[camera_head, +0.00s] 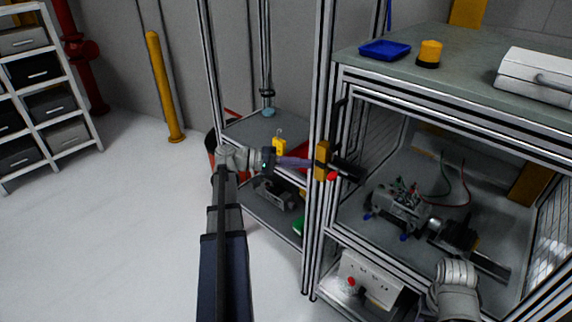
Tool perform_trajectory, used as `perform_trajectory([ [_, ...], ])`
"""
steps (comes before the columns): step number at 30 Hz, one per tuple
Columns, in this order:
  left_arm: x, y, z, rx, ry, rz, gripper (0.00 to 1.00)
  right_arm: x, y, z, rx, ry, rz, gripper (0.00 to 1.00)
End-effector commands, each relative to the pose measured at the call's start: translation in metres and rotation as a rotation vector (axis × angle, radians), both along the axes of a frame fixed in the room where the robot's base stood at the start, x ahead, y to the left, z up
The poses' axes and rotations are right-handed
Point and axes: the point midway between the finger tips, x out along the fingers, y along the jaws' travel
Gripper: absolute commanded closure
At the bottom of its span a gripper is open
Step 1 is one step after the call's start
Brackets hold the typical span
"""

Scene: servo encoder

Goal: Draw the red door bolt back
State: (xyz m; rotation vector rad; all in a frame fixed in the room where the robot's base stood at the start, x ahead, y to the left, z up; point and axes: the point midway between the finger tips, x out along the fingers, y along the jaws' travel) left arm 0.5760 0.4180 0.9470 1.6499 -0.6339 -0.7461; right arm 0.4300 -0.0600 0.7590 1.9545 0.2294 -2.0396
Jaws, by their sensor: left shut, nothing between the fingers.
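The red knob of the door bolt (332,177) shows small at the left post of the machine enclosure. The bolt's bar and its track are largely hidden or too small to make out. My left gripper (354,173) reaches in from the left across the post, its dark fingers shut and empty. They lie just right of and slightly above the red knob in the picture. I cannot tell whether they touch it. My right forearm shows at the lower right, but its gripper cannot be made out.
The enclosure holds a small machine (400,207) with blue feet and red and green wires. A blue tray (385,50), a yellow-and-black part (429,53) and a white case (537,75) stand on top. A shelf (262,128) stands left of the post. Floor at left is clear.

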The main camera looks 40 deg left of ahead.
Motion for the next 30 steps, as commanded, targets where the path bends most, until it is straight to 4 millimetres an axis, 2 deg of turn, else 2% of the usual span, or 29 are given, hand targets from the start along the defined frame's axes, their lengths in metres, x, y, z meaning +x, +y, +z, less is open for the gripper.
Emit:
perform_trajectory([
  [2, 0.009, -0.013, -0.003, -0.001, 0.000, -0.003, 1.00, 0.000, 0.000, -0.003, 0.000, 0.000, 0.000, 0.50],
  [6, 0.006, -0.033, -0.007, 0.000, 0.000, -0.002, 1.00, 0.000, 0.000, -0.007, 0.000, 0.000, 0.000, 0.50],
  [9, 0.005, -0.042, -0.009, 0.000, 0.000, 0.000, 1.00, 0.000, 0.000, -0.009, 0.000, 0.000, 0.000, 0.50],
  [15, 0.006, -0.049, -0.010, 0.000, 0.000, -0.001, 1.00, 0.000, 0.000, -0.010, 0.000, 0.000, 0.000, 0.50],
  [26, 0.005, -0.051, -0.010, 0.000, 0.000, -0.001, 1.00, 0.000, 0.000, -0.010, 0.000, 0.000, 0.000, 0.50],
  [30, 0.003, -0.067, -0.010, 0.000, 0.000, -0.001, 1.00, 0.000, 0.000, -0.010, 0.000, 0.000, 0.000, 0.50],
])
